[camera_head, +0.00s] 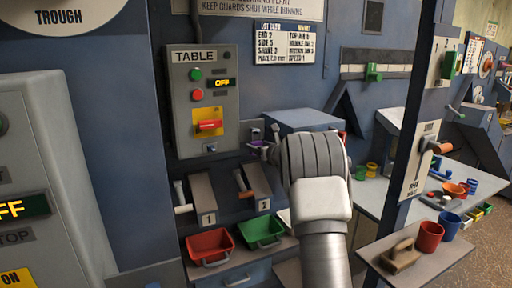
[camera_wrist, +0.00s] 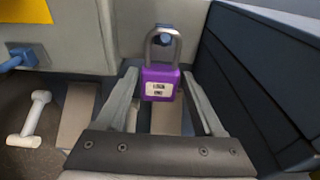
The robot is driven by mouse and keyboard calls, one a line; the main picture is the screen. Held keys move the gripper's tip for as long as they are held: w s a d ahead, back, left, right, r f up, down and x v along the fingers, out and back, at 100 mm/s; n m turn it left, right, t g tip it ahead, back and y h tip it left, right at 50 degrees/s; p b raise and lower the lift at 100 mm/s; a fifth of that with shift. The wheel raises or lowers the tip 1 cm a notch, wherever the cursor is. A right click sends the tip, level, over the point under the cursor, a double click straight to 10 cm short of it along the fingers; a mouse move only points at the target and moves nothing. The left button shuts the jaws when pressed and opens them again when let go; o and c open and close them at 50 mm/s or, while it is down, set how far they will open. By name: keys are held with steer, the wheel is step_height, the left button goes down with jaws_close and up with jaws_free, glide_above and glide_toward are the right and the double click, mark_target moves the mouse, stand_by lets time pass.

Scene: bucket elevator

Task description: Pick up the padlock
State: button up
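The padlock (camera_wrist: 159,83) has a purple body with a pale label and a grey shackle. In the wrist view it hangs upright by its shackle from a blue peg (camera_wrist: 165,38) on a grey panel. My gripper (camera_wrist: 159,79) is open, with one finger on each side of the padlock body. Gaps seem to show between the fingers and the body; I cannot tell whether either finger touches it. In the head view a small purple part of the padlock (camera_head: 259,144) shows left of my wrist, which hides most of the gripper.
A grey TABLE control box (camera_head: 203,99) is left of the padlock on the blue wall. A blue block-shaped housing (camera_head: 300,118) stands close on the right. Below are levers on numbered plates and a red bin (camera_head: 210,246) and green bin (camera_head: 262,231).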

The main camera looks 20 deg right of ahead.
jaws_close()
steer(key=shift+r, duration=0.15)
steer(key=shift+r, duration=0.7)
steer(key=s+b, duration=0.1)
steer(key=s, duration=1.7)
steer(key=s+a+f+n+g+y+p, duration=0.2)
steer(key=a+f+n+y+p, duration=0.4)
steer(key=a+f, duration=0.6)
steer(key=s+a+f+n+g+y+p, duration=0.3)
steer(key=s+a+f+n+g+y, duration=0.1)
steer(key=s+a, duration=0.5)
steer(key=a+g+y, duration=0.1)
steer(key=a+y, duration=0.1)
steer(key=shift+f+n+y, duration=0.2)
steer(key=shift+n+y, duration=0.1)
steer(key=shift+d, duration=0.1)
